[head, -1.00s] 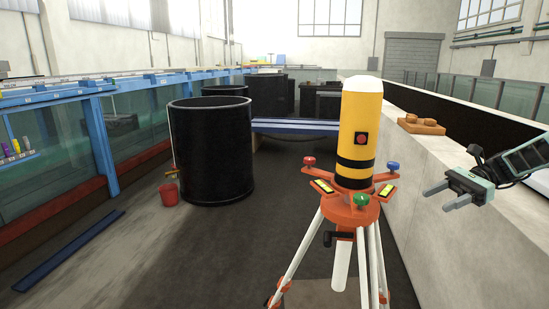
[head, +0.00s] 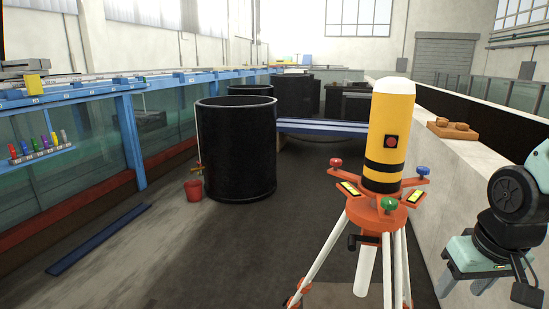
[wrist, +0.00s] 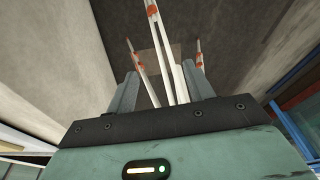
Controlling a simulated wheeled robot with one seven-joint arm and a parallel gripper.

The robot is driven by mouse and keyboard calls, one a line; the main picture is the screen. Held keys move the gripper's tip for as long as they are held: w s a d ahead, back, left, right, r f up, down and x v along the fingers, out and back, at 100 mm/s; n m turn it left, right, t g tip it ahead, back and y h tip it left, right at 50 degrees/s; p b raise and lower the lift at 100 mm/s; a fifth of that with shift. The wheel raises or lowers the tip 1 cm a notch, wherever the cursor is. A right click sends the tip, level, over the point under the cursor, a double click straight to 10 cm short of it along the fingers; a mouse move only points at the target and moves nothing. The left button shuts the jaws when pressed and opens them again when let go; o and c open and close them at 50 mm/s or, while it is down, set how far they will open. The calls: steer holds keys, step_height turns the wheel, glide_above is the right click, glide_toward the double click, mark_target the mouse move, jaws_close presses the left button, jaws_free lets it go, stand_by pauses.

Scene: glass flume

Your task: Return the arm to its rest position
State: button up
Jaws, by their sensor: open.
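My gripper (head: 464,284) is at the lower right of the head view, its teal body tilted and its grey fingers pointing down. It is to the right of the tripod, over or beside the pale concrete wall. In the wrist view the two fingers (wrist: 160,78) stand apart with nothing held between them. Tripod legs (wrist: 162,50) show beyond and between the fingers, apart from them. Part of my dark arm joint hides the wall behind it at the right edge of the head view.
A yellow instrument (head: 391,135) stands upright on an orange-headed tripod (head: 376,212) close in front. A wooden block (head: 453,131) lies on the wall (head: 460,175).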

steer(key=s+a+n+g+b, duration=0.1)
steer(key=s+a+n+g, duration=0.1)
steer(key=s+a+n, duration=0.6)
steer(key=s+a+r, duration=0.1)
steer(key=s+a, duration=0.4)
steer(key=a, duration=0.5)
steer(key=shift+s+a+g+y, duration=0.2)
steer(key=shift+s+g+y, duration=0.1)
steer(key=shift+d, duration=0.1)
